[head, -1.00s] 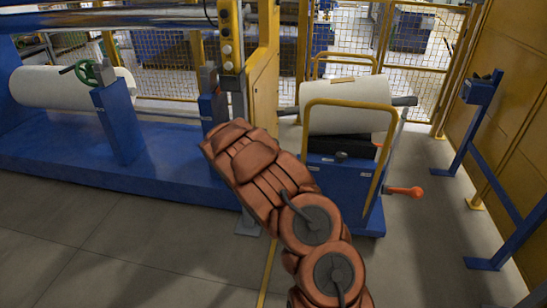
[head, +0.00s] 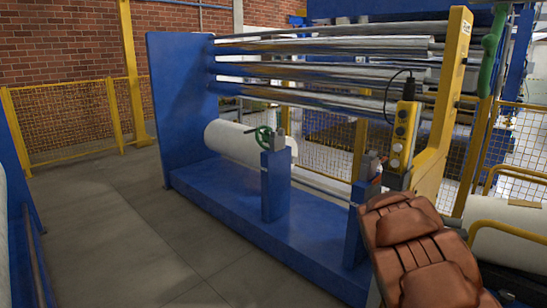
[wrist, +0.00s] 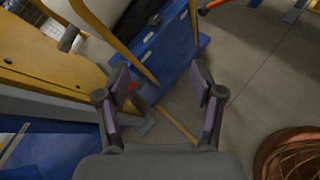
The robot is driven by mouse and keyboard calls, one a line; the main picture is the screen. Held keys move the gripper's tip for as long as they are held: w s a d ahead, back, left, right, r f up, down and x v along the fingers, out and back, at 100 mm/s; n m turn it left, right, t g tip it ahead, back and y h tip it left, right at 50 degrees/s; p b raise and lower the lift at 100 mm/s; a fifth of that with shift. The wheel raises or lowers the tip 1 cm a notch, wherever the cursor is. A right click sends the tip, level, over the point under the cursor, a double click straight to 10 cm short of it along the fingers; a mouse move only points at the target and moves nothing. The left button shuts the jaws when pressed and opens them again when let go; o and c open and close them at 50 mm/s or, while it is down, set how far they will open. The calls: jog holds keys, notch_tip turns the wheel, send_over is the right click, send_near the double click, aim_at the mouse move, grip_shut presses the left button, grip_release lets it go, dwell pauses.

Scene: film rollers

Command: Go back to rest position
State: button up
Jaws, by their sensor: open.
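My gripper (wrist: 162,88) shows in the wrist view with its two fingers spread apart and nothing between them. Below it are the grey floor and the lower part of a blue cart (wrist: 172,55) with yellow handles. In the head view my brown padded arm reaches in from the lower right, and my gripper itself is not visible there. The arm appears in front of the right end of the blue roller machine (head: 230,205). A white film roll (head: 235,143) lies on the machine beside a green handwheel (head: 264,136).
A yellow post (head: 440,130) carries a button box (head: 403,130). Another white roll (head: 508,235) with a yellow handle is at the right edge. Yellow mesh fencing (head: 70,120) stands at the back left. Grey floor (head: 120,220) is open at left.

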jog(key=s+a+r+m+g+y+p, duration=0.1)
jog(key=s+a+r+m+y, duration=0.15)
jog(key=s+a+m, duration=0.45)
jog(key=s+a+r+m+g+y+p, duration=0.1)
jog(key=s+a+r+m+g, duration=0.2)
jog(key=s, duration=0.7)
jog(key=s+a+m+y, duration=0.3)
jog(key=s+a+y, duration=0.1)
jog(key=s+a, duration=0.6)
jog(key=s+a+m+y+p, duration=0.1)
jog(key=s+a+y, duration=0.3)
jog(key=s+a, duration=0.6)
jog(key=a+m, duration=0.1)
jog(key=a, duration=0.4)
jog(key=shift+s+r+m+t, duration=0.2)
jog(key=shift+m+t, duration=0.1)
jog(key=shift+m, duration=0.1)
